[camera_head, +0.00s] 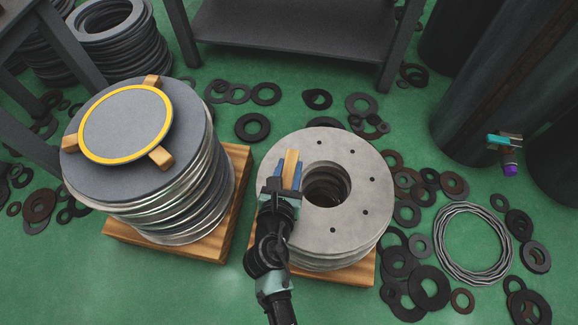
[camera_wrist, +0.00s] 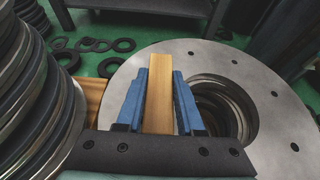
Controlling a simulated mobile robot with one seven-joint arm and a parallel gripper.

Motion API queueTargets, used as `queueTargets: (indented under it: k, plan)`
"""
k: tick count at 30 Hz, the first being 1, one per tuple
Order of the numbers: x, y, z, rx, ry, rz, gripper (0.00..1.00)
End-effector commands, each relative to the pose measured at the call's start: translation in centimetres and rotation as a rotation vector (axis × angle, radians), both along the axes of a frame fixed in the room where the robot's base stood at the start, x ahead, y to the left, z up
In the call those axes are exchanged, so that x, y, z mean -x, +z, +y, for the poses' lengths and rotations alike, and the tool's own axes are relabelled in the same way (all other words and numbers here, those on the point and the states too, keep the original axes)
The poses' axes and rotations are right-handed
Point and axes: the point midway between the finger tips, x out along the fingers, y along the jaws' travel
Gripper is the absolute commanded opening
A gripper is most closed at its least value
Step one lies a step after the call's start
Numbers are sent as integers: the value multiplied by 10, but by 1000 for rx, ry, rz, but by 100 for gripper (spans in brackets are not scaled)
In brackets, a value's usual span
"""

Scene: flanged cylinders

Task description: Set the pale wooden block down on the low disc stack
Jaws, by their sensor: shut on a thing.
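The pale wooden block (camera_head: 290,168) is held upright between the blue fingers of my gripper (camera_head: 286,178). In the wrist view the block (camera_wrist: 160,92) stands between both fingers (camera_wrist: 160,105), which press on its sides. The low disc stack (camera_head: 345,215) is a pile of grey ring-shaped discs with a wide centre hole and small bolt holes. In the wrist view its top disc (camera_wrist: 268,95) lies behind and below the block. My gripper is over the left part of the top disc, left of the hole. Whether the block touches the disc cannot be told.
A taller disc stack (camera_head: 150,190) stands at left, with a yellow-rimmed disc (camera_head: 125,124) and wooden blocks on top. Both stacks sit on wooden pallets. Loose dark rings (camera_head: 430,285) and a wire coil (camera_head: 472,243) lie on the green floor. A dark cylinder (camera_head: 490,90) stands at right.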

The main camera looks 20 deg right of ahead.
Motion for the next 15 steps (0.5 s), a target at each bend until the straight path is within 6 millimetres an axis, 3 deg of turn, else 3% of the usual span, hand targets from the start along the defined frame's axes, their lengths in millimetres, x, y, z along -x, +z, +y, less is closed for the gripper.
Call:
queueTargets:
  k: [15]
  plan:
    - [0,-11,0,-1,0,-1,0]
